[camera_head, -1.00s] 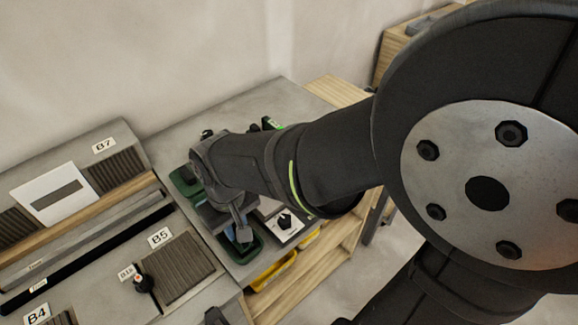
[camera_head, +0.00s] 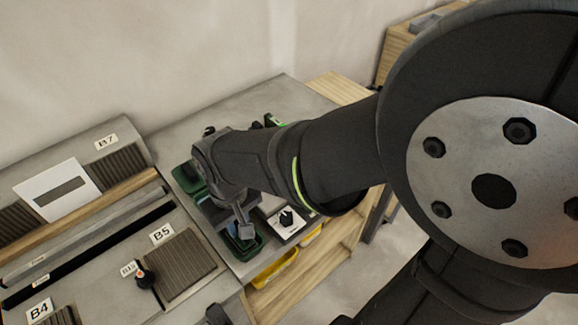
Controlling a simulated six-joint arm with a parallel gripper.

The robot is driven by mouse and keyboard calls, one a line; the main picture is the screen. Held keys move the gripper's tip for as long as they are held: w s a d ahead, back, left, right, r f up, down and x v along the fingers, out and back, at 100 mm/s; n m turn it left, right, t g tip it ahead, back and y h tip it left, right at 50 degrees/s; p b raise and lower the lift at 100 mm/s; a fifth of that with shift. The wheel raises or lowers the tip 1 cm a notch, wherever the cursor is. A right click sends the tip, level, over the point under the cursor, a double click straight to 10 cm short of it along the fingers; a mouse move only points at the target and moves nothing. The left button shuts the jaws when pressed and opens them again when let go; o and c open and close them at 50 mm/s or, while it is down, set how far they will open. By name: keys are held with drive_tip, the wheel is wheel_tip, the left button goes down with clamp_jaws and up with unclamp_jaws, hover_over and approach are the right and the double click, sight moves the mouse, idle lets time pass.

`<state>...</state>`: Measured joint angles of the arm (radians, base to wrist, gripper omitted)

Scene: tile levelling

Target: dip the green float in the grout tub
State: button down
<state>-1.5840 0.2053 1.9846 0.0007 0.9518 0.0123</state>
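My gripper (camera_head: 240,225) points down at the near dark green tub (camera_head: 259,243), with its lower end at or just above the tub's opening. Its fingertips are largely hidden by its own body, so I cannot tell whether it holds anything. A second dark green tub (camera_head: 185,178) sits farther back and left, partly behind my wrist. I cannot tell which tub holds grout. A small black item with a green patch (camera_head: 272,121) lies behind my forearm, mostly hidden; I cannot tell whether it is the green float.
A pale plate with a black knob (camera_head: 287,219) lies right of the near tub. A yellow bin (camera_head: 275,270) sits below the bench edge. Ribbed tile B5 (camera_head: 183,263), a black knob (camera_head: 143,279) and a white card (camera_head: 60,190) are at left. My forearm crosses the right side.

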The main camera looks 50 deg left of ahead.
drive_tip(key=shift+r, duration=4.25)
